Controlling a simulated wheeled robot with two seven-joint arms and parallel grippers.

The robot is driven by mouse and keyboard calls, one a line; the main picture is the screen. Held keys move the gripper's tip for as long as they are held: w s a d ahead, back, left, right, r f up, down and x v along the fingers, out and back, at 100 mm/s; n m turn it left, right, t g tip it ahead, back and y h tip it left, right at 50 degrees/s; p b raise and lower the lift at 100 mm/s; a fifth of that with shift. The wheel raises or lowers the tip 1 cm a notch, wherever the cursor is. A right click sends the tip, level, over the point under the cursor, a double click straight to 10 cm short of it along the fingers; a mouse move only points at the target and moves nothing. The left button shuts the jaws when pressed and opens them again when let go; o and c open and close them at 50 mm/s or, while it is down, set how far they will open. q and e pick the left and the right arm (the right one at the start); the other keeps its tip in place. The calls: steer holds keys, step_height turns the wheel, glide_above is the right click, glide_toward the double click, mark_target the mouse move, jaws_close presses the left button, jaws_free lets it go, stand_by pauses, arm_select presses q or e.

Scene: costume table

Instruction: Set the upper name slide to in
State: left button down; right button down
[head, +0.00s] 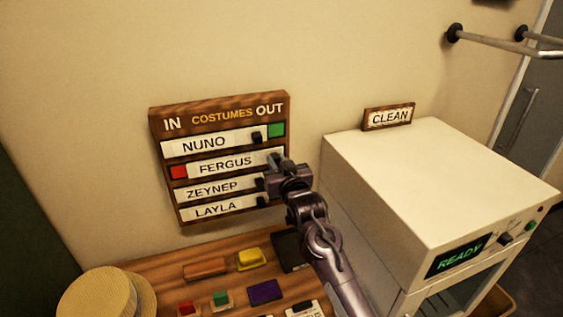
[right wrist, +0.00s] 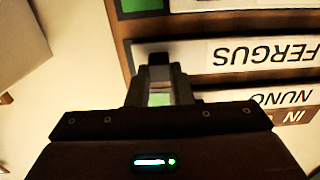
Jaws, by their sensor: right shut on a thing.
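The wooden board (head: 219,111) on the wall is lettered IN at left and OUT at right. The NUNO slide (head: 215,144) sits to the left, with a green patch (head: 277,130) bare at its right. The FERGUS slide (head: 226,165) sits to the right, with a red patch (head: 179,172) bare at its left. It shows upside down in the right wrist view (right wrist: 255,52). My right gripper (head: 284,166) is shut on the dark knob at its right end; the fingertips (right wrist: 160,70) partly hide the knob. My left gripper is out of view.
The ZEYNEP slide (head: 212,189) and LAYLA slide (head: 216,210) lie just below. A white machine (head: 430,180) reading READY stands close right of my arm. A straw hat (head: 105,293) and several coloured pieces lie on the table below.

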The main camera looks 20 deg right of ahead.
mark_target(255, 158)
steer(key=a, duration=0.5)
steer(key=shift+s, duration=0.1)
steer(key=shift+d, duration=0.1)
steer(key=c, duration=1.7)
jaws_free()
steer(key=shift+c, duration=0.2)
steer(key=o, duration=0.5)
steer(key=shift+a, duration=0.25)
steer(key=shift+c, duration=0.2)
steer(key=shift+d, duration=0.15)
